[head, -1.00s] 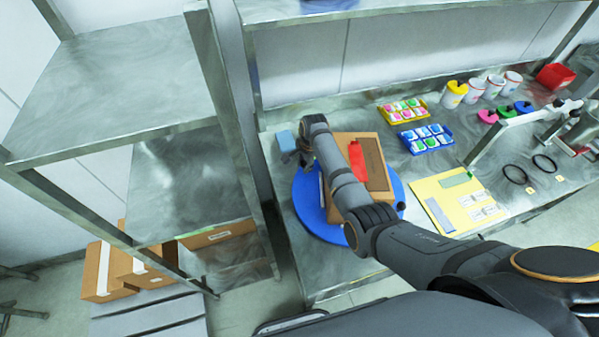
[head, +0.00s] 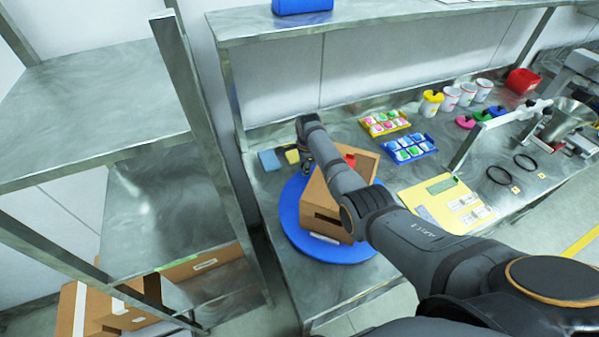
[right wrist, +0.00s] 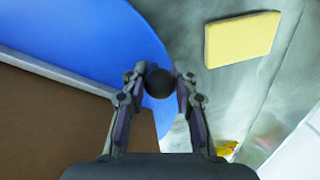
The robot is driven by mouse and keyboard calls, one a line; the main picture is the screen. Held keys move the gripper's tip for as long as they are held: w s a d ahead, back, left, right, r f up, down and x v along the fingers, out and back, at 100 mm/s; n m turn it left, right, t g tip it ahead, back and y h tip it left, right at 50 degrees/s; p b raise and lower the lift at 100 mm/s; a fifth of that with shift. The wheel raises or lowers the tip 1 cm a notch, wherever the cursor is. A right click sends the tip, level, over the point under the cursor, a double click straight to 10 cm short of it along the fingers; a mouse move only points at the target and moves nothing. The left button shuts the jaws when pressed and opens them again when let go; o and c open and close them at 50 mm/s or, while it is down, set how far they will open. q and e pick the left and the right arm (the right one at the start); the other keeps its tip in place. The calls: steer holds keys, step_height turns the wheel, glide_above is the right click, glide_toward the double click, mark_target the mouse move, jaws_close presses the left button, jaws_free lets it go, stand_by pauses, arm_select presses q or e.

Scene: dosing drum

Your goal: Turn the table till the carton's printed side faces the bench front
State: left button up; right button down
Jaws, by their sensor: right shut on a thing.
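The brown carton (head: 328,208) stands on the round blue table (head: 290,222) at the bench's left end. A carton side with a dark slot and a small pale mark low down faces the bottom of the head view. I cannot tell whether this is the printed side. My right gripper (right wrist: 160,78) is shut on a black knob (right wrist: 160,88) at the blue table's rim. In the head view, my right gripper (head: 306,165) is at the table's far left side, and my arm crosses over the carton, hiding part of it. My left gripper is not in view.
A blue block (head: 269,160) and a yellow block (head: 292,156) lie behind the blue table, close to my right gripper. Coloured trays (head: 410,148), a yellow mat (head: 425,190) and cups (head: 450,98) stand to the right. A metal shelf (head: 120,105) is at left.

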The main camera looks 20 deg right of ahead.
mark_target(311, 168)
steer(key=shift+w+d+m+b, duration=0.25)
steer(key=shift+d+m, duration=0.25)
steer(key=shift+d, duration=0.25)
steer(key=shift+w+d+m+b, duration=0.25)
steer(key=shift+d+m, duration=0.25)
steer(key=shift+d, duration=0.25)
steer(key=shift+d+m+h+b, duration=0.35)
steer(key=shift+d+m, duration=0.85)
steer(key=shift+d, duration=0.6)
steer(key=shift+s+d+r+m+g, duration=0.15)
steer(key=shift+d+m, duration=0.45)
steer(key=shift+d, duration=0.3)
steer(key=shift+s+d+f+m+g, duration=0.1)
steer(key=shift+d+m+g, duration=0.05)
steer(key=shift+d+m, duration=0.6)
steer(key=shift+s+d+m+h, duration=0.1)
steer(key=shift+s+d+m, duration=0.15)
steer(key=shift+d, duration=0.25)
steer(key=shift+s+d+m+h, duration=0.15)
steer(key=shift+d+m, duration=0.15)
steer(key=shift+d, duration=0.25)
steer(key=shift+s+d+m+h, duration=0.15)
steer(key=shift+d+m, duration=0.15)
steer(key=shift+d, duration=0.3)
steer(key=c, duration=1)
jaws_free()
steer(key=shift+s, duration=0.1)
